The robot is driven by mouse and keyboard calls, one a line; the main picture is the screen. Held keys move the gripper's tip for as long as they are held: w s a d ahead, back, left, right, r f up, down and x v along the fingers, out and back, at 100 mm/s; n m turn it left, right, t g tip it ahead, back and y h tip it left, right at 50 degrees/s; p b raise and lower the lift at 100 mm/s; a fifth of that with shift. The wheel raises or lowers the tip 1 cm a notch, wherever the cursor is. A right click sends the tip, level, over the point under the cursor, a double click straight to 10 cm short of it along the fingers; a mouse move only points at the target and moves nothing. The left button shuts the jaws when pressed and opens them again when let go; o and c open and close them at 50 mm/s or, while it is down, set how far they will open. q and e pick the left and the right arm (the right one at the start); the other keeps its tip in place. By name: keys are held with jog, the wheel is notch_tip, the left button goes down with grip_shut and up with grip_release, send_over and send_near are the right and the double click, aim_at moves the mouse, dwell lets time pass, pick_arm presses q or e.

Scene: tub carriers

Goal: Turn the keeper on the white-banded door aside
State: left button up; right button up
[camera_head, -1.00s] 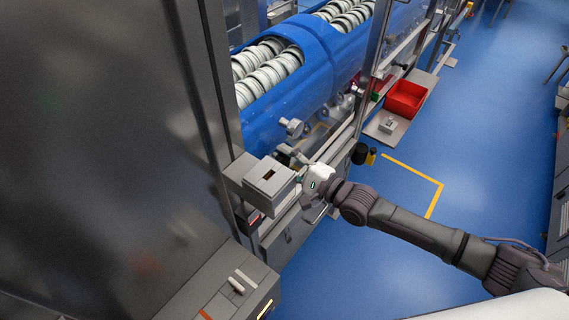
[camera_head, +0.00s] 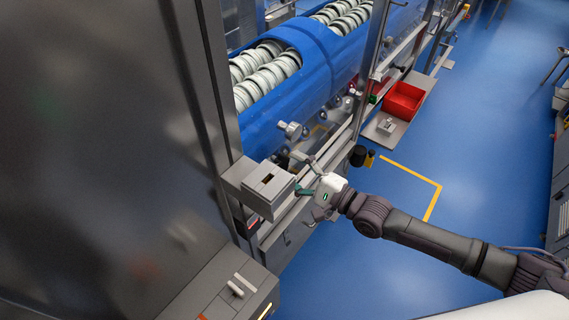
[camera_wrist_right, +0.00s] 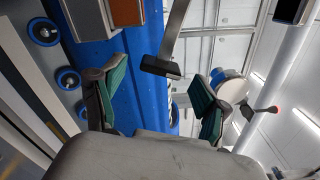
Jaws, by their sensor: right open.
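My right gripper (camera_head: 304,174) is open and empty, beside the right side of a grey box-shaped fitting (camera_head: 268,188) on the machine front. In the right wrist view the gripper (camera_wrist_right: 157,82) shows its two green-padded fingers spread wide. A flat grey bar with a dark block at its end (camera_wrist_right: 162,67) shows between and beyond the fingers, apart from both. I cannot tell whether this bar is the keeper. No white band on a door can be made out. My left gripper is not in view.
A blue tub carrier housing (camera_head: 290,95) holds rows of pale round parts behind the rail. A red bin (camera_head: 404,99) stands on a grey shelf (camera_head: 385,134) further along. A large dark panel (camera_head: 100,130) fills the left. The blue floor (camera_head: 480,130) at right is open.

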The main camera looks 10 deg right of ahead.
jog(key=v, duration=0.8)
jog(key=shift+s+d, duration=0.15)
